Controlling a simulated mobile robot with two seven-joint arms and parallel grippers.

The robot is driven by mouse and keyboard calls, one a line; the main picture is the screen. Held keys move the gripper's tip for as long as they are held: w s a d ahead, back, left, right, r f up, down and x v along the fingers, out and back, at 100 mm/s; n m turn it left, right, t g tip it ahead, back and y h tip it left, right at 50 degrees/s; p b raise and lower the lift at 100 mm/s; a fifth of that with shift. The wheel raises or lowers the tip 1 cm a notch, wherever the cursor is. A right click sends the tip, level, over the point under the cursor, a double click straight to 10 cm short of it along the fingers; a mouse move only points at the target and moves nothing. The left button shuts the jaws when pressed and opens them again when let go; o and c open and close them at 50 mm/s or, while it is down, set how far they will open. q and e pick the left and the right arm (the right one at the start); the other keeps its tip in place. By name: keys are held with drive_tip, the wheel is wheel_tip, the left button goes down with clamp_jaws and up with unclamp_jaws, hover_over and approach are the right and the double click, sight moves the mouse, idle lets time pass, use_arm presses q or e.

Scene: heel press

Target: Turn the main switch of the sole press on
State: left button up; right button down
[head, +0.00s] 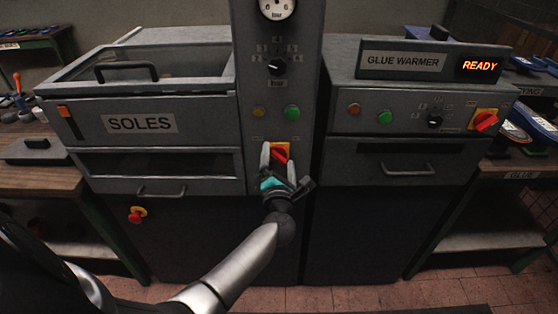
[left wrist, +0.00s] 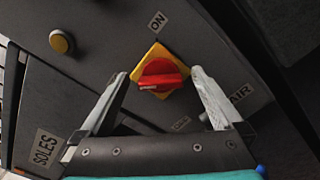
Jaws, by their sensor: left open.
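The main switch is a red knob on a yellow plate (head: 280,148) on the central grey column. In the left wrist view the red knob (left wrist: 160,74) has a raised bar running roughly across the picture. An ON label (left wrist: 157,22) is above it, and a faint label, probably OFF, is below. My left gripper (head: 278,162) is in front of the switch, open, with one finger to each side of the knob. In the left wrist view its fingertips (left wrist: 158,76) stand apart with the knob showing between them; contact cannot be told. My right gripper is not in view.
Above the switch are yellow and green buttons (head: 292,112), a black selector (head: 277,67) and a gauge (head: 277,7). The SOLES unit (head: 200,124) is left. The glue warmer (head: 345,120), reading READY, has a similar red switch (head: 485,121). A red knob (head: 137,214) is lower left.

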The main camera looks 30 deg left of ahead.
use_arm(q)
drive_tip(key=c, duration=1.4)
